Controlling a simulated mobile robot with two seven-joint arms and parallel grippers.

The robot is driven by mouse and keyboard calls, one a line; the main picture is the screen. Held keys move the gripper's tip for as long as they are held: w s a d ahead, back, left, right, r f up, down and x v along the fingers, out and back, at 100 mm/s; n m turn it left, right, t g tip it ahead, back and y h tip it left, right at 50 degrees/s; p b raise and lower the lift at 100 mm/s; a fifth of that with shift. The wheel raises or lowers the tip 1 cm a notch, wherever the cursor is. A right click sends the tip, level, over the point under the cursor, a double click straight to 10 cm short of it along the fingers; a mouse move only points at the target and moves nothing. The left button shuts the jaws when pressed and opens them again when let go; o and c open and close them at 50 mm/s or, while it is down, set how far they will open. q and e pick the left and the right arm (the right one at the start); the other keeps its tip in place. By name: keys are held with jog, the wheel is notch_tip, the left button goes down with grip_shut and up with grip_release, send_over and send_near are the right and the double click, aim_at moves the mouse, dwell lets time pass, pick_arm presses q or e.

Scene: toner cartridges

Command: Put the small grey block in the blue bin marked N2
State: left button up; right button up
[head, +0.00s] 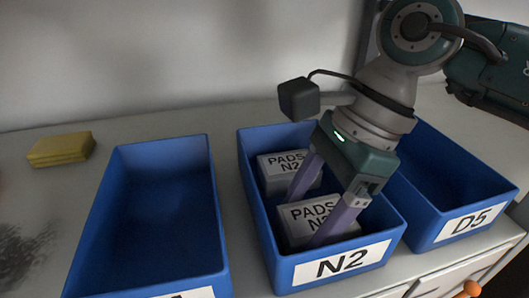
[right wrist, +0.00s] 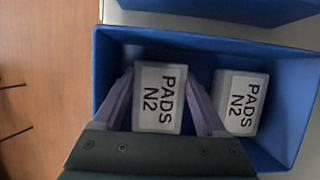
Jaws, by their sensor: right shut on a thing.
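The blue bin marked N2 (head: 345,262) stands in the middle of the head view, and its rim also shows in the right wrist view (right wrist: 215,42). Two grey blocks labelled PADS N2 are inside its walls. My right gripper (head: 303,221) reaches down into the bin, its fingers shut on the front grey block (head: 322,209), which sits between them in the right wrist view (right wrist: 160,97). The other grey block (head: 270,163) is behind it, outside the fingers. Whether the held block touches the bin floor is hidden. My left gripper is out of view.
An empty blue bin (head: 160,215) stands to the left, its label cut off by the frame. A blue bin marked D5 (head: 440,235) stands close on the right, partly behind my arm. A yellow sponge-like block (head: 60,149) lies at the far left.

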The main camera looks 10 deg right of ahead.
jog(key=shift+f, duration=0.1)
jog(key=o, duration=1.1)
jog(key=shift+r, duration=0.25)
jog(key=v, duration=1.1)
jog(key=shift+d+r, duration=0.25)
jog(key=shift+r, duration=0.1)
